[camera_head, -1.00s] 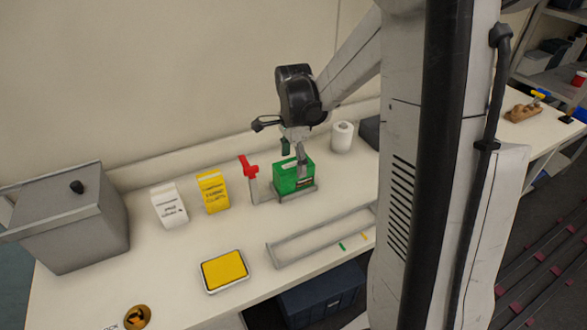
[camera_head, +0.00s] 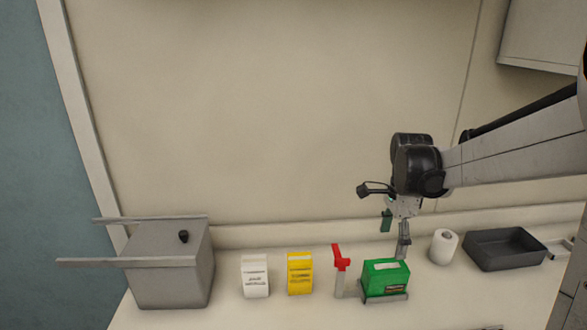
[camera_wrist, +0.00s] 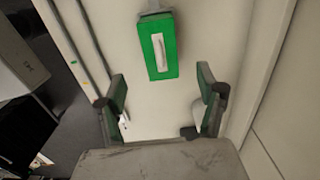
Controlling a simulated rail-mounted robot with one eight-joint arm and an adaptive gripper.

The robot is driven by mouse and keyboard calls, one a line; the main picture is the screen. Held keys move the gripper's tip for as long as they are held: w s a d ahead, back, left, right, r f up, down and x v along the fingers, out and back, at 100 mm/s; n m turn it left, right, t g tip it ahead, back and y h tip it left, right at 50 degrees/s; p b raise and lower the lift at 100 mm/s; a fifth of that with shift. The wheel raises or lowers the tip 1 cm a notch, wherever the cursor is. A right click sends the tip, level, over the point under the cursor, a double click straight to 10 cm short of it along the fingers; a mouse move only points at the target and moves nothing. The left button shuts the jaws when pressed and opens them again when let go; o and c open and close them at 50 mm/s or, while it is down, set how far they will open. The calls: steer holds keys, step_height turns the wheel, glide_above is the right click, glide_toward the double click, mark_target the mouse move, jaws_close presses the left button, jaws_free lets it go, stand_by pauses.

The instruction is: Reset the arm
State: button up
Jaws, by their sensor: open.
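My gripper (camera_head: 396,234) hangs from my arm above the bench, just behind and above a green box (camera_head: 386,278). In the wrist view my gripper (camera_wrist: 163,101) has its two fingers wide apart with nothing between them. The green box (camera_wrist: 158,46) lies beyond the fingertips there, apart from both fingers. In the head view the box sits upright in a grey holder (camera_head: 401,297) on the bench.
A red-handled clamp (camera_head: 341,258), a yellow box (camera_head: 300,273) and a white box (camera_head: 255,276) stand left of the green box. A white roll (camera_head: 443,247) and a dark tray (camera_head: 505,249) are to the right.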

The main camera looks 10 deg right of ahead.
steer(key=s+a+r+n+t+b, duration=0.1)
steer(key=s+a+n+t+b, duration=0.2)
steer(key=s+a+n+t, duration=0.4)
steer(key=s+a+n, duration=0.8)
steer(key=s+n, duration=0.3)
steer(key=n, duration=0.1)
steer(key=shift+s+a+r+b, duration=0.15)
steer(key=shift+a+b, duration=0.2)
steer(key=shift+b, duration=0.05)
